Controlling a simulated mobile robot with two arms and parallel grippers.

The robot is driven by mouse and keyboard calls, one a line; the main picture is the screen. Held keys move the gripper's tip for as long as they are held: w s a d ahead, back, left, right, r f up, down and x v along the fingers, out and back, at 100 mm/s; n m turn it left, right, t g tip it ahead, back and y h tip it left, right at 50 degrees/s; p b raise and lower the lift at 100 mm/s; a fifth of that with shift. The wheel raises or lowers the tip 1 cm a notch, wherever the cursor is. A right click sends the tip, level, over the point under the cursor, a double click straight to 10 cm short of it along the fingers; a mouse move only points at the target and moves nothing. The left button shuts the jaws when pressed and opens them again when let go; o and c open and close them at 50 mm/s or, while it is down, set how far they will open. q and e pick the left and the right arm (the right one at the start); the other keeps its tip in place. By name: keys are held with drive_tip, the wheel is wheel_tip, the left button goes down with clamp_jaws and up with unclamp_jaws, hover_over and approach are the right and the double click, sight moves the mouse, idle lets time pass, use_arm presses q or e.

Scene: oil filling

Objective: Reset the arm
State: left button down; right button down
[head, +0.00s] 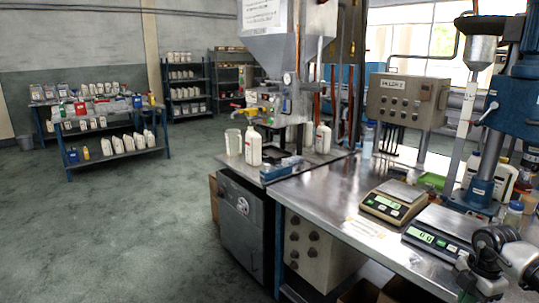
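My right arm (519,259) comes in at the bottom right corner, with dark and pale joints beside the scales at the table's right end. A grey part at its lower end may be the gripper, but its fingers cannot be made out. I cannot tell whether it is open or shut, and I see nothing clearly held. My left arm and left gripper are not in view.
The steel workbench (330,200) carries two digital scales (394,203) (440,237), close to my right arm. A filling machine (282,100) stands at the bench's left end, with white bottles (253,147) below it. Blue racks (105,150) hold containers at left. Open floor lies at left.

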drive_tip(key=w+a+f+t+y, duration=0.35)
drive_tip(key=a+f+y, duration=0.55)
drive_tip(key=a+f, duration=0.65)
drive_tip(key=s+a+f+m+t, duration=0.2)
drive_tip(key=f+m+t, duration=0.1)
drive_tip(key=f, duration=0.2)
drive_tip(key=s+a+f+m+t, duration=0.1)
drive_tip(key=a+f+m+t, duration=0.15)
drive_tip(key=f, duration=0.25)
drive_tip(key=s+d+f+m+h, duration=0.3)
drive_tip(key=s+f+m+h, duration=0.5)
drive_tip(key=s+f, duration=0.95)
drive_tip(key=s+a+f+m+g, duration=0.1)
drive_tip(key=s+f+g, duration=0.1)
drive_tip(key=s, duration=0.7)
drive_tip(key=s+a+f+m+g+h, duration=0.1)
drive_tip(key=s+f, duration=0.4)
drive_tip(key=s, duration=0.5)
drive_tip(key=s+a+f+m+g, duration=0.2)
drive_tip(key=s+g, duration=0.3)
drive_tip(key=s, duration=0.4)
drive_tip(key=shift+s+a+f+h, duration=0.3)
drive_tip(key=shift+s+a+f, duration=0.05)
drive_tip(key=shift+f, duration=0.4)
